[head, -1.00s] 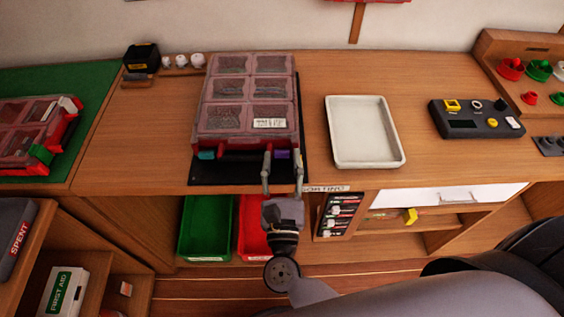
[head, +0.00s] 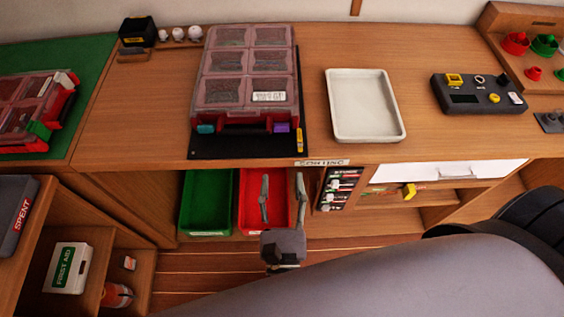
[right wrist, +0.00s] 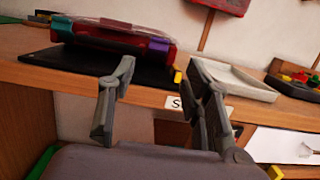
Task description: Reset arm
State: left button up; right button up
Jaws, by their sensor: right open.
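My right gripper (head: 282,200) is open and empty. In the head view it stands in front of the workbench, with the red bin (head: 252,190) behind its fingers. In the right wrist view its two fingers (right wrist: 160,105) are spread apart below the bench edge, with nothing between them. The red organizer case (head: 247,75) with a clear compartmented lid lies shut on a black mat (head: 225,145) on the bench. It has a teal latch and a purple latch at its front. The gripper is apart from the case. My left gripper is not seen.
A white tray (head: 364,105) and a dark device (head: 478,93) sit on the bench to the right. A green bin (head: 207,200) stands beside the red bin under the bench. A white drawer front (head: 450,170) is at lower right. A second case (head: 35,110) lies on green at left.

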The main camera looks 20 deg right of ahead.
jog(key=shift+s+a+f, duration=0.1)
jog(key=shift+s+a, duration=0.05)
jog(key=shift+s, duration=0.4)
jog(key=w+a+f+n+g+y, duration=0.15)
jog(key=f+n+y, duration=0.35)
jog(key=f+n, duration=0.6)
jog(key=w+a+f+n+g+y, duration=0.1)
jog(key=a+f+n+g+y, duration=0.3)
jog(key=f+n, duration=0.7)
jog(key=s+d+f+n+g, duration=0.1)
jog(key=s+d+f+n, duration=0.15)
jog(key=f, duration=0.35)
jog(key=s+d+f+n+g, duration=0.2)
jog(key=f+n, duration=0.2)
jog(key=f, duration=0.1)
jog(key=s+d+f+n+g, duration=0.1)
jog(key=s+d+f+n, duration=0.15)
jog(key=f, duration=0.35)
jog(key=s+d+f+n+g+h, duration=0.1)
jog(key=s+d+f+n+g, duration=0.3)
jog(key=s, duration=0.5)
jog(key=s+d+f+n+g+h, duration=0.2)
jog(key=s+d+f+n+g, duration=0.3)
jog(key=s+d+f+n, duration=0.2)
jog(key=s+d+f, duration=0.2)
jog(key=s+f, duration=0.1)
